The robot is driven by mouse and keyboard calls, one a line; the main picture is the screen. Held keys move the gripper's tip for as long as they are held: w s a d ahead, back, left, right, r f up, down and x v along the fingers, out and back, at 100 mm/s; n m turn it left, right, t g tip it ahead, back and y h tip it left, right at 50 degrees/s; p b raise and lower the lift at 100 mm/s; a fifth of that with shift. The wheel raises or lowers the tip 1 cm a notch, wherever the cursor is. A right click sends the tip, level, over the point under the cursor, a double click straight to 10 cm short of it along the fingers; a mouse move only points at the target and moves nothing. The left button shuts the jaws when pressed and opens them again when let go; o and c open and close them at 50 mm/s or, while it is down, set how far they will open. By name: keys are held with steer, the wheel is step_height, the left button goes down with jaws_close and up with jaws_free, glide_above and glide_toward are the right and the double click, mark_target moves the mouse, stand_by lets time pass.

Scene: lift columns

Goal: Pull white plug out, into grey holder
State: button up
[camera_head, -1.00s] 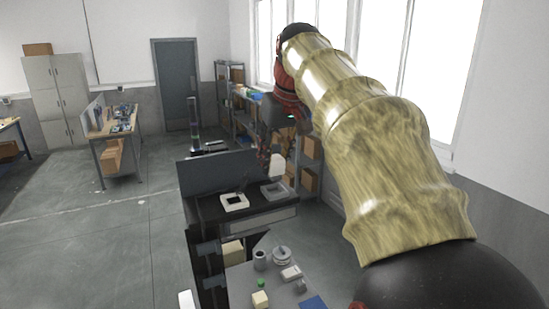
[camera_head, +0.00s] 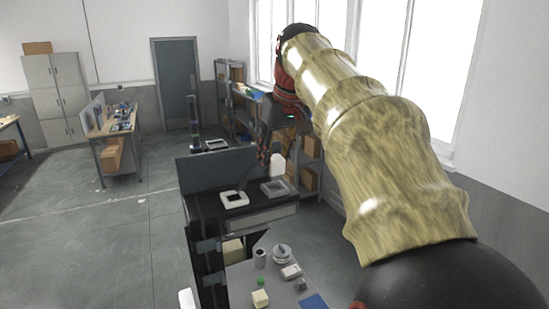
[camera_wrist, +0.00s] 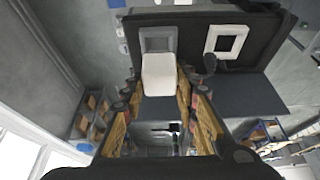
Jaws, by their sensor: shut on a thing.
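The white plug (camera_wrist: 158,75) is between the fingertips of my gripper (camera_wrist: 158,86) in the wrist view, and the gripper is shut on it. In the head view the white plug (camera_head: 279,161) hangs at my gripper (camera_head: 269,151), above the bench and apart from it. The square grey holder (camera_head: 265,188) sits on the dark bench just below the plug. In the wrist view the grey holder (camera_wrist: 144,40) lies just beyond the plug, partly hidden by it. The white square socket frame (camera_head: 224,202) is left of the grey holder, its dark centre empty.
The dark bench (camera_head: 205,207) has an upright back panel (camera_head: 212,171). A dark rounded piece (camera_wrist: 210,62) shows near the white frame (camera_wrist: 209,41). A nearer grey table (camera_head: 240,285) carries several small items. Shelves (camera_head: 308,170) stand behind, near the windows.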

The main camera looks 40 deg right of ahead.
mark_target(275, 170)
steer(key=shift+f+b, duration=1.2)
steer(key=shift+f, duration=0.55)
stand_by(0.4)
steer(key=o, duration=1.1)
steer(key=o, duration=0.4)
steer(key=shift+o, duration=1.1)
steer(key=shift+r, duration=0.1)
steer(key=shift+r+p, duration=3.15)
steer(key=shift+r, duration=0.3)
